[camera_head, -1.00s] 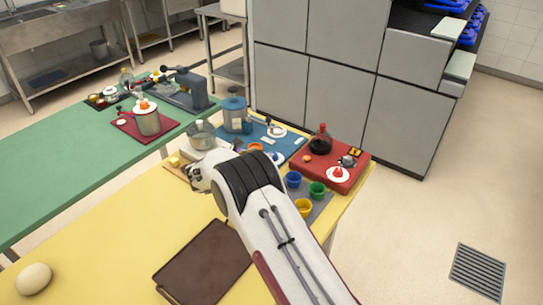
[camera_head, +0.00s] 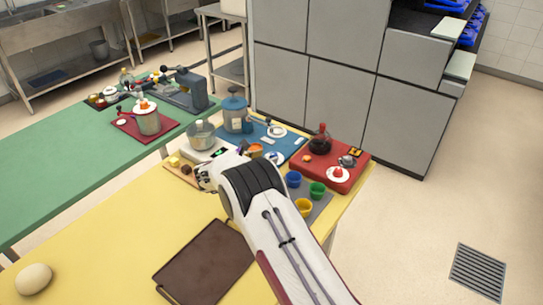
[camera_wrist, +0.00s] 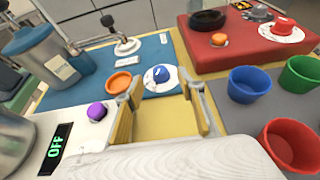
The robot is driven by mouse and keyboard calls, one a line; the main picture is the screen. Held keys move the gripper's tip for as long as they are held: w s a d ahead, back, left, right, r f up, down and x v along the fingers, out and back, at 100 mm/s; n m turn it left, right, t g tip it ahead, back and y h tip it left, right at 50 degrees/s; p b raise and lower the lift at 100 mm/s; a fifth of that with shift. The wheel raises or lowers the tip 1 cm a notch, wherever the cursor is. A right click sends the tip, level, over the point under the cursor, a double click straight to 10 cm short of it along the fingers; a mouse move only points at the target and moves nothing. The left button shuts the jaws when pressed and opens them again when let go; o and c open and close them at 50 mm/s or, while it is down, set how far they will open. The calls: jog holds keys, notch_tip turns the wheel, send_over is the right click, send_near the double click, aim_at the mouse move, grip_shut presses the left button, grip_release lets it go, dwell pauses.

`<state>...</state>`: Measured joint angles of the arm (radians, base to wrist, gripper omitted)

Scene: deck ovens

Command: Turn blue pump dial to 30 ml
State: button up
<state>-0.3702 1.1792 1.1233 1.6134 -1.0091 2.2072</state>
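The blue dial (camera_wrist: 160,74) is a round blue knob on a white disc, on the blue mat (camera_wrist: 82,84) in the wrist view. In the head view it shows small beside my arm (camera_head: 274,157). The dial's scale marks are too small to read.
An orange bowl (camera_wrist: 118,82) lies just left of the dial. A white scale with a purple knob (camera_wrist: 97,111) reads OFF at the left. Blue (camera_wrist: 249,83), green (camera_wrist: 301,75) and red (camera_wrist: 290,142) cups stand right. A red board (camera_wrist: 240,52) lies behind them.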

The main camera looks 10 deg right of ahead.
jog(key=shift+x, duration=2.35)
jog(key=c, duration=1.1)
